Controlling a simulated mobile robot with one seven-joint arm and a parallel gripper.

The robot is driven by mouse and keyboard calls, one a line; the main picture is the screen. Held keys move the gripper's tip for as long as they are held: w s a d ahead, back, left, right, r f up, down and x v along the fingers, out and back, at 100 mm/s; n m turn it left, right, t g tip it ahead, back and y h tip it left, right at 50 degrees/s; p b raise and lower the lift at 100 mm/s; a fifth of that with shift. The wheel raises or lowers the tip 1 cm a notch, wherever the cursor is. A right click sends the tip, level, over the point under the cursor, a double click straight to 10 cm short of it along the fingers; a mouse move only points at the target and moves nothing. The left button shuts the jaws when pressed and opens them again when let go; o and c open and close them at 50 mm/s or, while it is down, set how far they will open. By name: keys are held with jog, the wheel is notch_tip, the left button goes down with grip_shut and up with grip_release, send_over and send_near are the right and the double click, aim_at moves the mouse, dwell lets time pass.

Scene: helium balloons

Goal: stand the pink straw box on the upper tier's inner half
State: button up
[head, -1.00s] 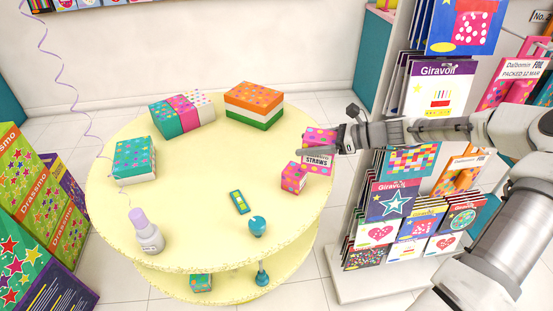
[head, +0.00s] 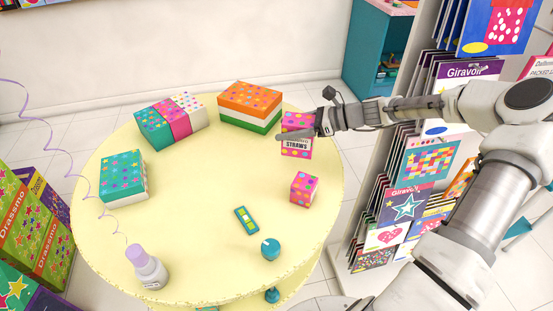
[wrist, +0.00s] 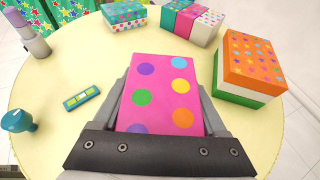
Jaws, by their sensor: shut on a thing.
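The pink straw box (head: 296,147), with coloured dots and a white "STRAWS" label, is upright between the fingers of my gripper (head: 302,133). In the wrist view the pink box (wrist: 160,92) fills the space between both fingers, and my gripper (wrist: 168,98) is shut on its sides. It is at the right back of the round yellow upper tier (head: 215,205), near the orange, white and green box. I cannot tell whether its base touches the tier.
A small pink dotted cube (head: 304,189) stands in front of the straw box. The striped orange box (head: 250,106) is close on its left. A pink-banded box (head: 170,122), teal box (head: 123,176), bottle (head: 146,267), level (head: 246,220) and teal knob (head: 270,248) share the tier. A card rack (head: 405,200) is right.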

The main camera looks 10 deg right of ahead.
jog(key=shift+w+a+f+b, duration=0.35)
jog(key=shift+w+a+f, duration=0.65)
jog(key=shift+w+f, duration=0.6)
jog(key=shift+w+a+f+b, duration=0.3)
jog(key=shift+w+a+f, duration=0.9)
jog(key=shift+f, duration=0.65)
jog(key=shift+w+a+f+b, duration=0.35)
jog(key=shift+w+a+f, duration=0.5)
jog(key=shift+w+f, duration=0.8)
jog(key=shift+s+f, duration=0.1)
jog(key=shift+f, duration=0.05)
jog(key=o, duration=1.4)
jog(key=shift+o, duration=0.2)
jog(key=shift+s+d, duration=0.1)
jog(key=shift+d, duration=0.1)
jog(key=v, duration=0.7)
jog(key=shift+p, duration=0.4)
